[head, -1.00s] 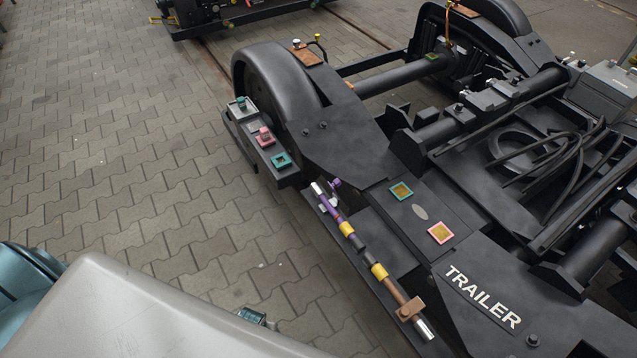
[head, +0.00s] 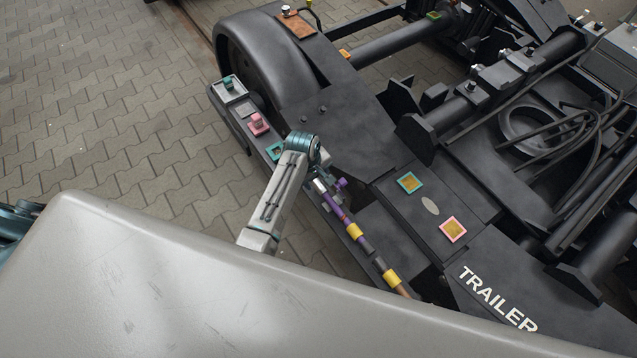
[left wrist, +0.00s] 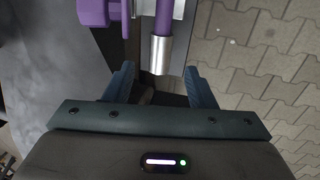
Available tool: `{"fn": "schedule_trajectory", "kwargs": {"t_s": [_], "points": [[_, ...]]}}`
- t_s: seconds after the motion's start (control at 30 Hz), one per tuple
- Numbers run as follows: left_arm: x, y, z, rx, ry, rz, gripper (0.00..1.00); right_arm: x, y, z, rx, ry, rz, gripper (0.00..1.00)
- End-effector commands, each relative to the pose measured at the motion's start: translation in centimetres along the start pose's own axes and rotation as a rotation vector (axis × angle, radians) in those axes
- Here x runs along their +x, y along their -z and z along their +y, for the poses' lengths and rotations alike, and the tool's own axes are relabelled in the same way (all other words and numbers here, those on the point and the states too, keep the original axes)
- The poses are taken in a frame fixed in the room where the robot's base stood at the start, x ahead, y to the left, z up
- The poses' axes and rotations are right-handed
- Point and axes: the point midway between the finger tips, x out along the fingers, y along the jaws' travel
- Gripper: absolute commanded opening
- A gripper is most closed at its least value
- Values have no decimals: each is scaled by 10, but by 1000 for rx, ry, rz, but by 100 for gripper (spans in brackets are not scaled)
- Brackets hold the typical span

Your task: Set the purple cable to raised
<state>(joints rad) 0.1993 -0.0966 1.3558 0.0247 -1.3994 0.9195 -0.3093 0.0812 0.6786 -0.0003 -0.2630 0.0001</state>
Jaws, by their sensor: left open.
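The purple cable (head: 333,206) lies along the near side of the dark trailer frame, with a silver end and yellow bands further down. In the left wrist view, the purple cable (left wrist: 163,20) runs down from the top to its silver end, with a purple clip (left wrist: 95,12) to its left. My left gripper (left wrist: 160,84) is open; the silver end shows between and just beyond its fingertips. I cannot tell whether they touch. In the head view my arm hides part of this area, and the fingers are not clear. My right gripper is not in view.
A side ledge holds a teal-knobbed block (head: 230,88), a pink block (head: 258,124) and a teal square (head: 275,150). Teal-edged (head: 409,183) and pink-edged (head: 453,229) plates lie on the frame. Paved floor (head: 110,130) at left is free.

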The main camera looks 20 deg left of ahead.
Motion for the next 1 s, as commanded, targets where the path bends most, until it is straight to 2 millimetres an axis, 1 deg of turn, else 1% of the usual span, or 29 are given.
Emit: {"fn": "schedule_trajectory", "kwargs": {"t_s": [0.03, 0.1, 0.2, 0.3, 0.5, 0.73, 0.77, 0.8, 0.87, 0.9, 1.0], "points": [[12, 0, -1, 0, 3, -2, 50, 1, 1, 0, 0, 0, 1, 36], [25, 0, -1, 1, 3, -2, 50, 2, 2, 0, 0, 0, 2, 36], [40, 0, -1, 1, 2, -1, 50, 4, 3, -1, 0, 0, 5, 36], [51, 0, 0, 1, 1, 0, 50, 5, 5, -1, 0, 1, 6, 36], [60, 0, -1, 1, 0, 0, 50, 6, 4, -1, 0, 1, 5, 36], [61, 0, -1, 2, 0, 0, 50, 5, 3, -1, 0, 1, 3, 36], [60, 0, -1, 2, 0, 1, 46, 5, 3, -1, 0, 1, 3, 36], [60, 0, -1, 2, 0, 1, 39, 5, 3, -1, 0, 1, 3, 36], [60, 0, -1, 2, 0, 1, 27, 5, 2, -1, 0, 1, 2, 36], [60, 0, -1, 2, 0, 1, 19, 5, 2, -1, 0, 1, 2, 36], [60, 0, -1, 2, 0, 1, 0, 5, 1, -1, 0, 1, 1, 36]]}}
